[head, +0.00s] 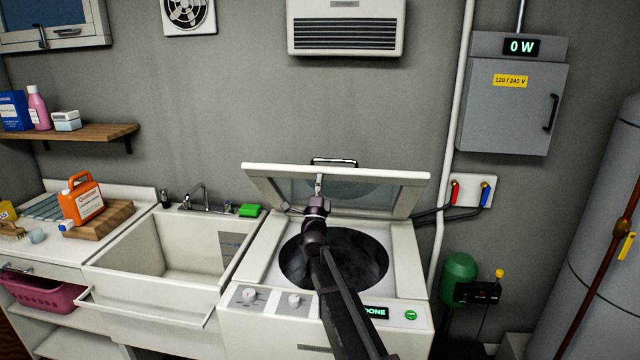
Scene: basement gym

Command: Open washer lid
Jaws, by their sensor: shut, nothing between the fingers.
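The washer (375,340) is a white top-loader with knobs and a green "DONE" display on its front panel. Its lid (400,191) is raised and tilted back, with a clear window and a dark handle (334,162) at the top edge. The round dark drum opening (366,270) shows below it. My arm reaches up over the drum from the front. My gripper (319,180) is shut and empty at the underside of the lid, overlapping the window. I cannot tell whether it touches the lid.
A white sink (190,250) with a faucet stands left of the washer, with a green sponge (250,210) on its rim. An orange jug (82,200) sits on a wooden board further left. Hoses and valves (470,192) are on the wall at right, near a tall grey tank (610,230).

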